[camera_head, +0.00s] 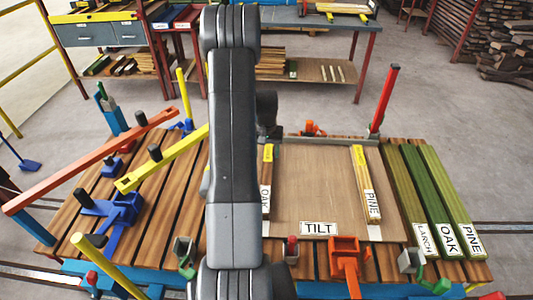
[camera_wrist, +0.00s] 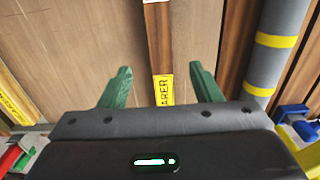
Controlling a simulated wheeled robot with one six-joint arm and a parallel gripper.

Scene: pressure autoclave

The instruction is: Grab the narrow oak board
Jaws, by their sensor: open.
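The narrow oak board (camera_head: 266,198) lies on the brown TILT panel (camera_head: 318,180), with a yellow label at its far end and a white OAK label at its near end. My arm hides part of it in the head view. In the wrist view, the narrow oak board (camera_wrist: 158,50) runs up the picture between the green fingers. My gripper (camera_wrist: 160,68) is open, with one finger on each side of the board's yellow-labelled end. I cannot tell the height of the fingertips above the panel. The fingers are hidden in the head view.
A narrow pine board (camera_head: 364,180) lies on the panel's right side. Green boards, including a wider OAK one (camera_head: 433,200), lie further right. A yellow bar (camera_head: 165,157), a red bar (camera_head: 90,162) and a blue clamp (camera_head: 115,212) stand left. A red post (camera_head: 384,100) rises behind.

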